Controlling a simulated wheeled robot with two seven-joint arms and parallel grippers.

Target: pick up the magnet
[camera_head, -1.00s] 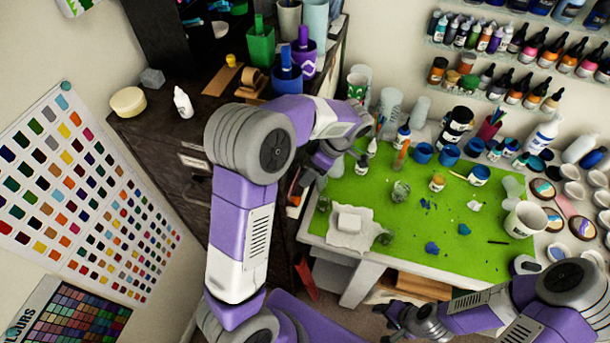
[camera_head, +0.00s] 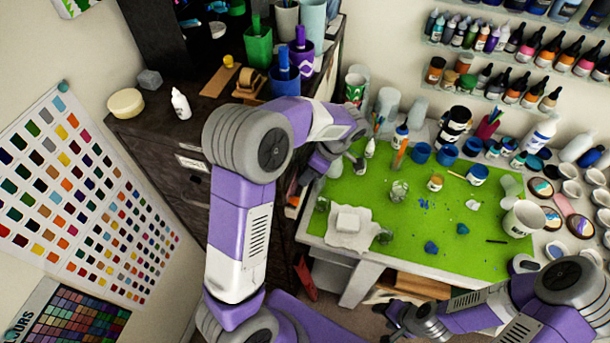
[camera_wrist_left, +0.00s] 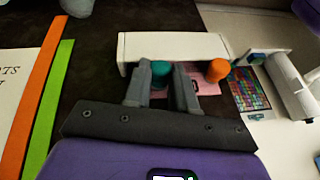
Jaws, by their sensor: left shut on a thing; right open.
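In the left wrist view a small round teal magnet (camera_wrist_left: 161,68) sits between the two fingers of my left gripper (camera_wrist_left: 162,80), which is shut on it. An orange round piece (camera_wrist_left: 217,70) lies just right of the fingers, apart from them. In the head view my left gripper (camera_head: 306,177) reaches down at the left edge of the green-topped table; the magnet in it is hidden there. My right gripper (camera_head: 392,322) is open and empty at the bottom, in front of the table.
The green mat (camera_head: 400,220) bears jars, a white block on paper and blue lumps. The dark cabinet (camera_head: 165,150) stands left, with cups and a white bottle (camera_head: 181,104) on top. In the left wrist view a white bar (camera_wrist_left: 215,45) lies beyond the fingers, with a colour chart (camera_wrist_left: 250,92) at right.

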